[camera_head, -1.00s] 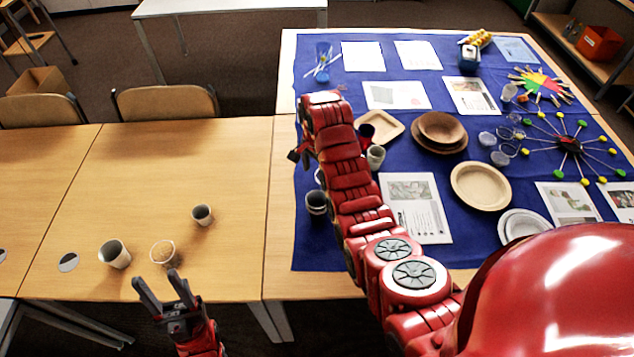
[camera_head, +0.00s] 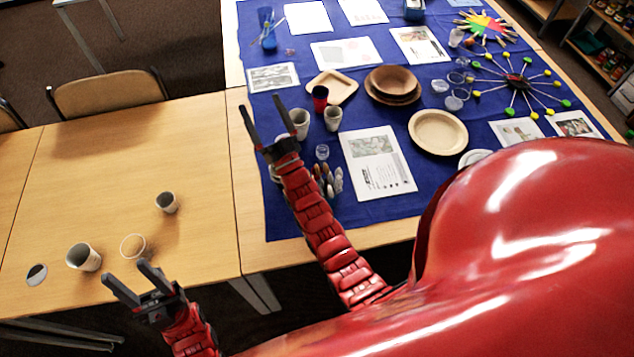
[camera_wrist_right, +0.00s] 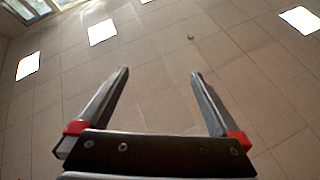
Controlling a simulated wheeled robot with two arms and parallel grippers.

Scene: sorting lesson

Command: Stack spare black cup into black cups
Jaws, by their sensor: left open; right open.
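No cup reads clearly as black. On the blue cloth, a pale cup with a dark inside (camera_head: 300,130) stands just right of my right gripper (camera_head: 263,106). On the left wooden table are a grey cup (camera_head: 84,259), a light cup (camera_head: 133,249) and a small grey cup (camera_head: 167,203). My left gripper (camera_head: 124,272) is open and empty near the light cup.
Brown plates (camera_head: 393,92), a pale plate (camera_head: 438,132) and paper sheets (camera_head: 376,163) lie on the cloth. The left table's back is clear.

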